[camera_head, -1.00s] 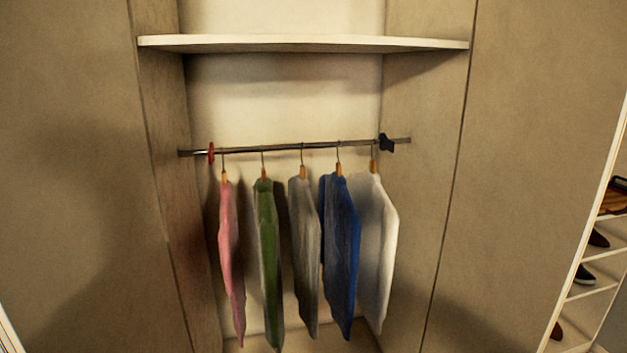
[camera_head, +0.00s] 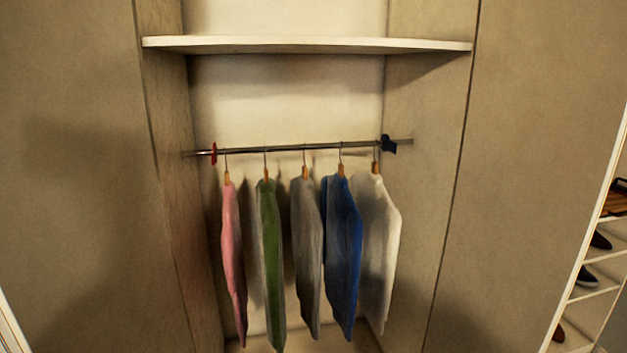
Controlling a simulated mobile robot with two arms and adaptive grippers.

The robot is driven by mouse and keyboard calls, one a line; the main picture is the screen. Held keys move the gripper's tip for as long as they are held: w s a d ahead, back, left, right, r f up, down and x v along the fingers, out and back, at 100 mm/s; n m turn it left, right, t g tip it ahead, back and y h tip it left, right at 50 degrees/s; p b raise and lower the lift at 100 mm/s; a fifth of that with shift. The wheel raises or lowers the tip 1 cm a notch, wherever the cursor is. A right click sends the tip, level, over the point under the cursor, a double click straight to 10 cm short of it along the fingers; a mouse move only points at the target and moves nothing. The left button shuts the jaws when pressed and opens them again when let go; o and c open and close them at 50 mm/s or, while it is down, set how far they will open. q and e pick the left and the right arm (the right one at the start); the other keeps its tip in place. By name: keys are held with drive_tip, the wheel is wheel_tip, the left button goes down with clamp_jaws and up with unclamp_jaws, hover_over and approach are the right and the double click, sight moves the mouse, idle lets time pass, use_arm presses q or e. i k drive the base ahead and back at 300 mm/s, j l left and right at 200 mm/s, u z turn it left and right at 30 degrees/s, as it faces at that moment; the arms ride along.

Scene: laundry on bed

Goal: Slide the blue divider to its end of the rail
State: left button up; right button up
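The blue divider (camera_head: 389,145) is a small dark blue piece on the metal rail (camera_head: 290,148), near the rail's right end. A short stretch of bare rail shows to its right, before the closet's right wall. A red divider (camera_head: 213,153) sits near the rail's left end. Between the two dividers hang a pink garment (camera_head: 233,262), a green garment (camera_head: 270,262), a grey garment (camera_head: 307,255), a blue garment (camera_head: 343,255) and a white garment (camera_head: 380,255). The white garment's hook is just left of the blue divider. Neither of my grippers shows.
A white shelf (camera_head: 300,45) spans the closet above the rail. Side walls close in the rail at left and right. A shoe rack (camera_head: 590,265) with several shoes stands at the right edge. The space in front of the garments looks clear.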

sight(391, 146)
drive_tip(key=i+l+u, duration=0.25)
drive_tip(key=l, duration=0.9)
drive_tip(key=k+l+u, duration=0.1)
drive_tip(key=l+u, duration=0.2)
drive_tip(key=l, duration=0.85)
drive_tip(key=k+l+u, duration=0.1)
drive_tip(key=l+u, duration=0.15)
drive_tip(key=l, duration=0.95)
drive_tip(key=i+j+z, duration=0.2)
drive_tip(key=j, duration=0.35)
drive_tip(key=j+z, duration=0.2)
drive_tip(key=j, duration=0.35)
drive_tip(key=k, duration=0.05)
